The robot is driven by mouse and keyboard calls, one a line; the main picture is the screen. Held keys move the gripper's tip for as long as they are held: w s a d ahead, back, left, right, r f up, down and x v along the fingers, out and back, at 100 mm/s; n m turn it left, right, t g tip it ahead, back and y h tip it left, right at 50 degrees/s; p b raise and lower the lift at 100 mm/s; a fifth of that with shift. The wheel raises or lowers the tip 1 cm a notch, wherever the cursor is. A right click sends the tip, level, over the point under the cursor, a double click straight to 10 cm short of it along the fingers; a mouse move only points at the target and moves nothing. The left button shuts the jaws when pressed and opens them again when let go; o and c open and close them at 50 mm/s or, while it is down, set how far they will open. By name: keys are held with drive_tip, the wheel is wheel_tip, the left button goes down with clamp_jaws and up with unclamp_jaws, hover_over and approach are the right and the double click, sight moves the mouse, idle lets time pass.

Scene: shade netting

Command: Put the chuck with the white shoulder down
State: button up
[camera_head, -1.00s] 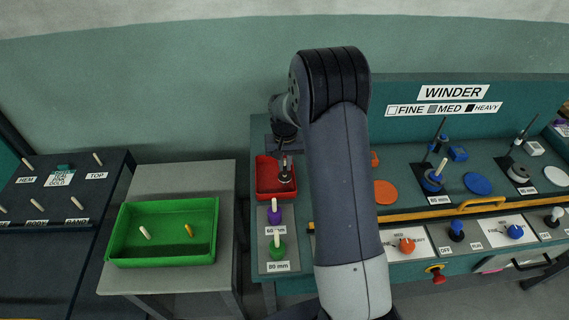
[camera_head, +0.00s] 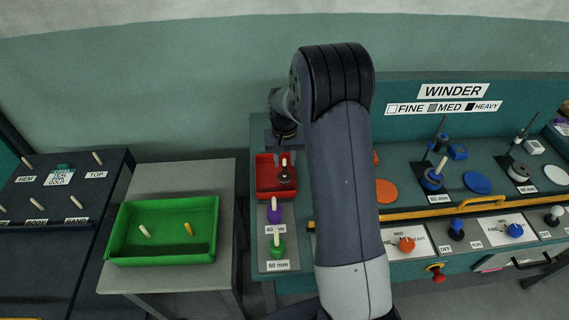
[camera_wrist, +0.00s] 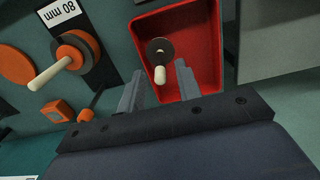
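A dark chuck with a cream peg (camera_head: 286,175) stands in the red tray (camera_head: 262,190) at the left end of the winder bench. In the wrist view the chuck's dark disc (camera_wrist: 152,54) lies on the tray floor, with its peg pointing toward the camera. I cannot make out clearly whether its shoulder is white. My gripper (camera_wrist: 159,68) is open and empty, its fingers apart on either side of the peg in that view, seemingly above it. In the head view my arm hides part of the bench, and the fingers are hard to see.
Purple (camera_head: 274,214) and green (camera_head: 277,246) chucks with cream pegs stand in front of the red tray. A green tray (camera_head: 120,232) with two pegs sits on the grey table at left. An orange spool (camera_wrist: 78,52) stands beside the red tray in the wrist view.

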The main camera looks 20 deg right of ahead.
wheel_tip(320, 180, up, 10)
drive_tip(key=shift+f+b, duration=0.15)
drive_tip(key=shift+b, duration=0.25)
idle(1.2)
